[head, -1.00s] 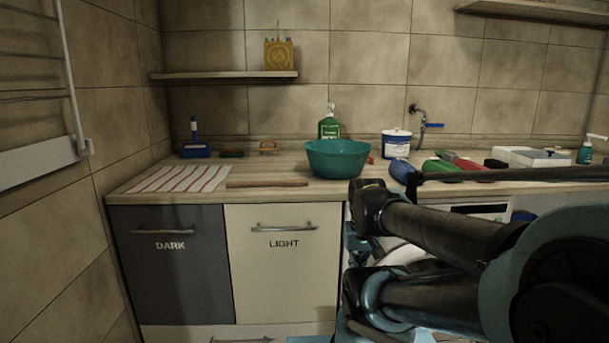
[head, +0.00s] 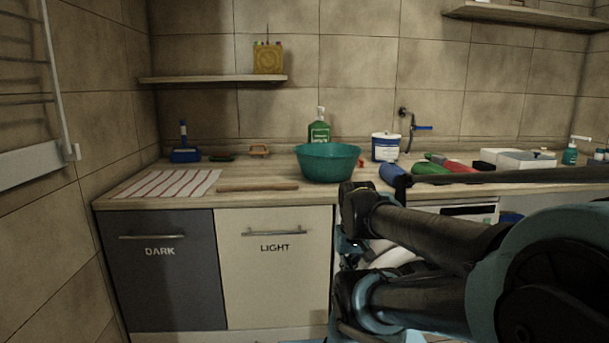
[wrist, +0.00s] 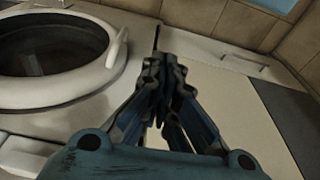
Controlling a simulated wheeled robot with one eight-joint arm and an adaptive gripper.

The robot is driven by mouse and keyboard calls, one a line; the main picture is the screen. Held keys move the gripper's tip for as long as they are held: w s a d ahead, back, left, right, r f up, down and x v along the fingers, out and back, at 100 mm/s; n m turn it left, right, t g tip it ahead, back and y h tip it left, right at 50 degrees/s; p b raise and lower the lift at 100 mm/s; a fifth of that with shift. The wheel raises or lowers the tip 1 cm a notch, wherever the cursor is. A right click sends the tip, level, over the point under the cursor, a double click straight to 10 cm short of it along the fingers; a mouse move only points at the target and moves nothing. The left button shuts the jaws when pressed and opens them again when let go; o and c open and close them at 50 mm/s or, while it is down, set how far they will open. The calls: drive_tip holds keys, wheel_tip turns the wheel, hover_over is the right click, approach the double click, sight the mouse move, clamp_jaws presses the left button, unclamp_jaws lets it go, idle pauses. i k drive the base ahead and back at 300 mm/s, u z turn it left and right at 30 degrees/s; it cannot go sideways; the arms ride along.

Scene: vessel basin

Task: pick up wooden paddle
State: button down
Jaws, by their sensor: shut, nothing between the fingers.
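The wooden paddle (head: 257,187) looks like a long, thin brown bar lying flat along the front edge of the wooden counter (head: 225,200) in the head view. It lies right of a striped cloth and left of the teal bowl. My gripper (wrist: 165,66) shows in the wrist view with its fingers together and nothing between them. It is over the front of the cabinets and washing machine, apart from the paddle. The paddle does not show in the wrist view. My arm fills the lower right of the head view and hides part of the cabinets.
The teal bowl (head: 327,162) stands near the paddle's right end. The striped cloth (head: 168,184) lies at its left. A green bottle (head: 319,130), white tub (head: 385,147) and blue brush holder (head: 185,154) stand behind. A washing machine door (wrist: 50,45) is left in the wrist view.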

sight(294, 185)
drive_tip(key=z, duration=0.8)
drive_tip(key=k, duration=1.3)
drive_tip(key=u, duration=0.35)
drive_tip(key=i, duration=1)
